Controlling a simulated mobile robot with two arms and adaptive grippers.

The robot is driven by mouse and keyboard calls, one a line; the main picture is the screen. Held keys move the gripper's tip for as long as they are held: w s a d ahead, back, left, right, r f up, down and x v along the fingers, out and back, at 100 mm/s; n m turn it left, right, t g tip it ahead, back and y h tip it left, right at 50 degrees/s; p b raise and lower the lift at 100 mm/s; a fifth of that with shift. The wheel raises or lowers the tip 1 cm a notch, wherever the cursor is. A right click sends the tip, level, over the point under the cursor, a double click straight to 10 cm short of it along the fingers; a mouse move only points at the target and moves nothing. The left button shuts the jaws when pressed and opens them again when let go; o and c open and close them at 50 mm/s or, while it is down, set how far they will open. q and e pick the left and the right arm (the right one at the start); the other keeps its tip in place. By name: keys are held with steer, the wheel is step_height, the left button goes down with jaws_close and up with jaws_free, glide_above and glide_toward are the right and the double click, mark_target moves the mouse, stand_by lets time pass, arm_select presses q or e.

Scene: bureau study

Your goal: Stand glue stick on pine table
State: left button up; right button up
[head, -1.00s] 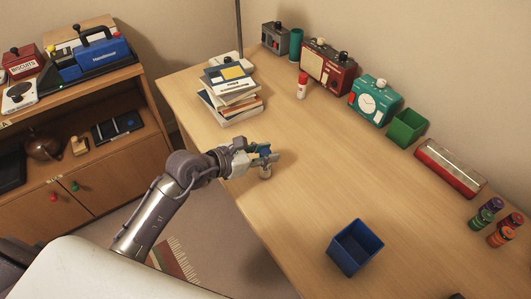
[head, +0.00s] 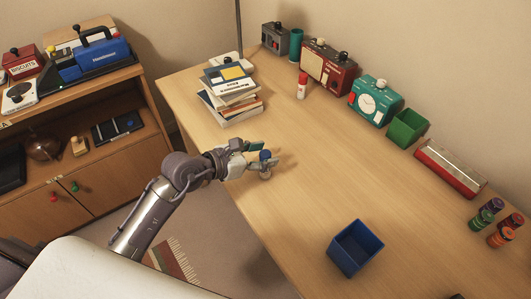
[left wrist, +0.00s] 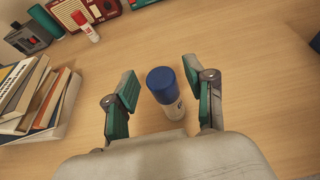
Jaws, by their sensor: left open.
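A white glue stick with a blue cap (head: 265,156) stands upright on the pine table (head: 300,185), near its left edge. In the left wrist view the glue stick (left wrist: 165,88) shows between my two fingers, with a gap on each side. My left gripper (head: 259,154) is open around it, low over the table; its green-padded fingers are spread in the left wrist view (left wrist: 160,82). The glue stick's lower part is partly hidden by a finger in the head view. My right gripper is not in view.
A stack of books (head: 230,100) stands behind the gripper. A white bottle with a red cap (head: 302,87) stands farther back. A blue bin (head: 355,247) is at the front right. A radio, clock and green bin (head: 407,128) line the wall. The table's middle is clear.

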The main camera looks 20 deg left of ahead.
arm_select(q)
steer(key=v, duration=1.1)
steer(key=shift+b, duration=0.45)
steer(key=shift+s+a, duration=0.1)
steer(key=shift+s, duration=0.05)
